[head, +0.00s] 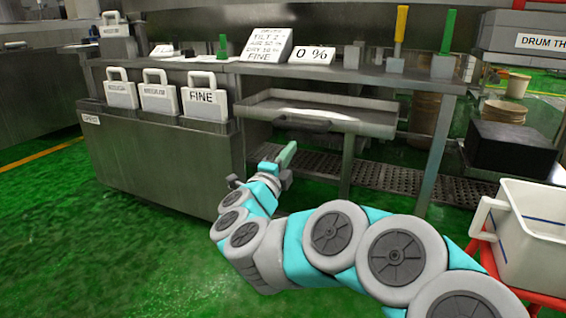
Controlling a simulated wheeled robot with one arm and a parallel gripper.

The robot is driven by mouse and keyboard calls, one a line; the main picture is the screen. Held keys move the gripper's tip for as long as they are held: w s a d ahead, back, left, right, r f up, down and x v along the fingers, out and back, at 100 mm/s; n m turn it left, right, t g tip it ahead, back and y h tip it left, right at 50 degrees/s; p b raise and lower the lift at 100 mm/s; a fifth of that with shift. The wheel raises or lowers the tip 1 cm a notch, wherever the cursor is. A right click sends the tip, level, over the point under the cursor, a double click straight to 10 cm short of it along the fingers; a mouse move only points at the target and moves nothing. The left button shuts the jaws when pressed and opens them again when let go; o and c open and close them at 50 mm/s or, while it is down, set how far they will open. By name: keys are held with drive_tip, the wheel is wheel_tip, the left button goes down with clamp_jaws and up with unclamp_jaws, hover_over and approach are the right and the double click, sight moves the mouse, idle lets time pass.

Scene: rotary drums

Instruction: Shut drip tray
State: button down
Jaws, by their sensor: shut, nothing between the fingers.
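A shallow grey metal tray (362,122), which looks like the drip tray, juts out from under the steel counter. Its front edge stands forward of the counter's edge, and a small handle shows on its front face. My gripper (290,150) is shut and empty. It appears just below and in front of the left part of the tray's front face. I cannot tell whether it touches the tray. The tray's back part is hidden under the counter.
A white bin (530,235) on a red stand is at right. Green floor (110,265) is clear at front left.

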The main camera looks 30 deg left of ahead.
sight(304, 130)
drive_tip(key=shift+w+a+r, duration=0.1)
drive_tip(key=shift+w+r, duration=0.15)
drive_tip(key=shift+w, duration=0.9)
drive_tip(key=shift+w+d+r, duration=0.1)
drive_tip(key=shift+w+r, duration=0.1)
drive_tip(key=shift+w, duration=0.9)
drive_tip(key=shift+w+a+r, duration=0.1)
drive_tip(key=shift+w+r, duration=0.15)
drive_tip(key=shift+w, duration=0.9)
drive_tip(key=shift+w, duration=0.1)
drive_tip(key=w+p, duration=0.3)
drive_tip(key=w, duration=0.4)
drive_tip(key=w+p, duration=0.2)
drive_tip(key=w, duration=0.5)
drive_tip(key=w+p, duration=0.3)
drive_tip(key=w, duration=0.4)
drive_tip(key=shift+w+a+r+p, duration=0.1)
drive_tip(key=shift+w+a+p, duration=0.1)
drive_tip(key=shift+a+p, duration=0.1)
drive_tip(key=shift+r, duration=0.35)
